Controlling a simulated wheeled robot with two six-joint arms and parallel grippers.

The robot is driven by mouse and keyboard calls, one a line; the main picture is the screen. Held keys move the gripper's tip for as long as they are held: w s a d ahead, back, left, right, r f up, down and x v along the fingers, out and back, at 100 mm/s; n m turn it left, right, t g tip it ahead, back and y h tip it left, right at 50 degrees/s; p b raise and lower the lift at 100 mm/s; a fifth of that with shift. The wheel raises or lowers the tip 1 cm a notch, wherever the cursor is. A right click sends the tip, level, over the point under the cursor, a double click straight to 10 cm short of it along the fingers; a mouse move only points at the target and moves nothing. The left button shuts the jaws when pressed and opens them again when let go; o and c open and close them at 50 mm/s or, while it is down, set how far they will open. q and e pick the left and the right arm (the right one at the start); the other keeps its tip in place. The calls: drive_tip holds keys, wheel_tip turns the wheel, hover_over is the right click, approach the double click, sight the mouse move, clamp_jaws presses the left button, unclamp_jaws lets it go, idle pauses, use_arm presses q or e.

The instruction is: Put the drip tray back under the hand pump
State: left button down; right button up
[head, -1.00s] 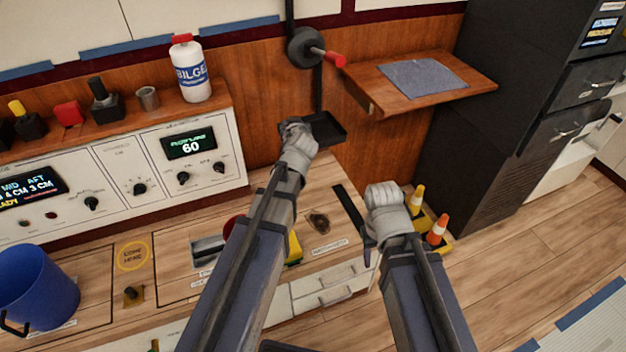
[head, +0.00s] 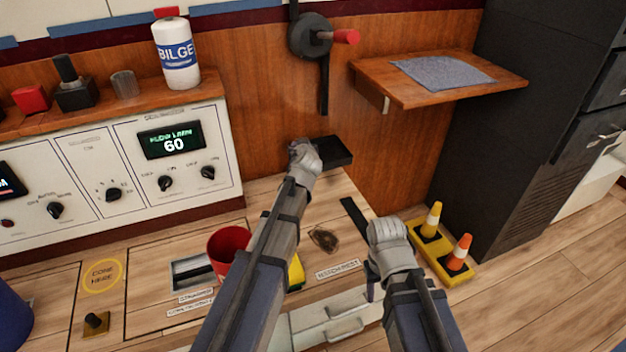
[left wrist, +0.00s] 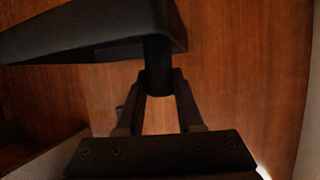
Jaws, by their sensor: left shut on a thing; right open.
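The hand pump (head: 311,38), a dark round body with a red handle, is mounted on the wooden wall, with a dark pipe (head: 324,90) hanging below it. The black drip tray (head: 334,153) is below the pipe's end, with a visible gap between them. My left gripper (head: 304,158) is shut on the tray at its left side. In the left wrist view, the fingers (left wrist: 160,92) close around a dark stub joined to the tray (left wrist: 95,30). My right gripper (head: 388,234) is open and empty above the counter's right edge; its fingertips are not clear.
A wooden shelf (head: 425,84) with a grey cloth juts out at right. A red container (head: 228,246) stands on the counter, partly behind my left arm. Two small cones (head: 446,240) stand in a yellow holder at right. A white bottle (head: 178,52) stands on the left ledge.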

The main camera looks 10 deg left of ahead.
use_arm(q)
wheel_tip(320, 180, down, 6)
drive_tip(key=b, duration=0.5)
drive_tip(key=shift+b, duration=0.35)
drive_tip(key=shift+f, duration=0.15)
wheel_tip(320, 180, down, 4)
drive_tip(key=b, duration=0.3)
drive_tip(key=shift+r+b, duration=0.25)
drive_tip(key=shift+b, duration=0.1)
drive_tip(key=shift+f, duration=0.2)
drive_tip(key=c, duration=0.5)
unclamp_jaws()
drive_tip(key=shift+c, duration=0.2)
drive_tip(key=shift+r, duration=0.2)
drive_tip(key=shift+s+d+r, duration=0.1)
drive_tip(key=shift+s+r, duration=0.1)
drive_tip(key=shift+s, duration=0.1)
drive_tip(key=p+v, duration=0.4)
drive_tip(key=v, duration=0.7)
drive_tip(key=shift+p, duration=0.35)
